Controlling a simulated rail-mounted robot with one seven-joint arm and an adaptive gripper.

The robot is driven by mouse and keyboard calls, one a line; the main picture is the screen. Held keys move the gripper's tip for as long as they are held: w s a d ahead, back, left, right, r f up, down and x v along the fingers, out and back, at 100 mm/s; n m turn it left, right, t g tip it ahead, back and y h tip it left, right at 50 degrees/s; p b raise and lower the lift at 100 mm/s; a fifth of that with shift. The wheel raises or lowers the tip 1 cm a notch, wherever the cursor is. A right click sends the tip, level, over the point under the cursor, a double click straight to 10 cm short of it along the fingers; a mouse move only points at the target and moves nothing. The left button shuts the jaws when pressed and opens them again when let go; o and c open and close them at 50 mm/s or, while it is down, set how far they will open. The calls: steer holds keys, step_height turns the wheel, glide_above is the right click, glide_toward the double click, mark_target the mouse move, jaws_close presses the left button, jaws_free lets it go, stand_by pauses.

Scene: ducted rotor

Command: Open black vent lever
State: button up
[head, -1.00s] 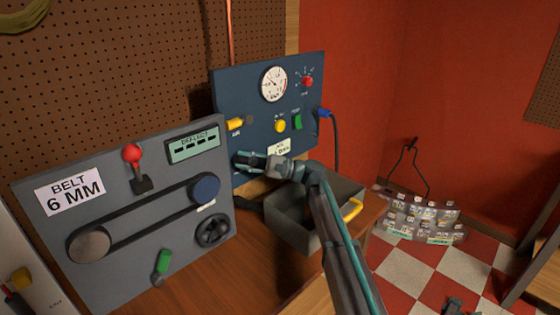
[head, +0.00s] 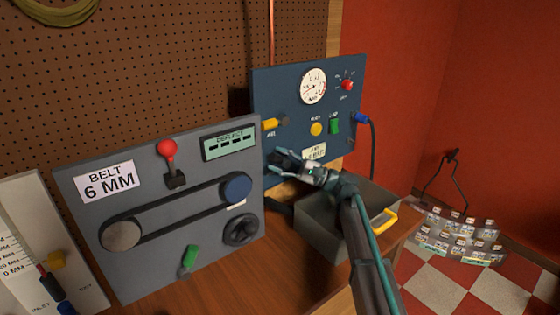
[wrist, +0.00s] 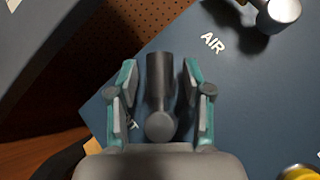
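The black vent lever (wrist: 158,80) is a dark, round-ended handle on the blue panel (head: 290,88). In the wrist view it lies between the two teal-and-grey fingers of my gripper (wrist: 160,72). A gap shows on each side, so the fingers are open around it and do not visibly touch it. A label beside it is mostly hidden by the left finger. In the head view my gripper (head: 283,158) is at the lower left of the blue panel and hides the lever.
A yellow button (head: 316,129) and green switch (head: 334,126) are to the right. A grey bin (head: 325,233) stands below my arm. The grey belt panel (head: 75,215) stands close on the left.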

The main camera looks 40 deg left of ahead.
steer(key=shift+d, duration=0.1)
steer(key=shift+w+d+f, duration=0.15)
steer(key=shift+w+d, duration=0.05)
steer(key=w+d, duration=0.7)
steer(key=d, duration=0.3)
steer(key=shift+d, duration=0.2)
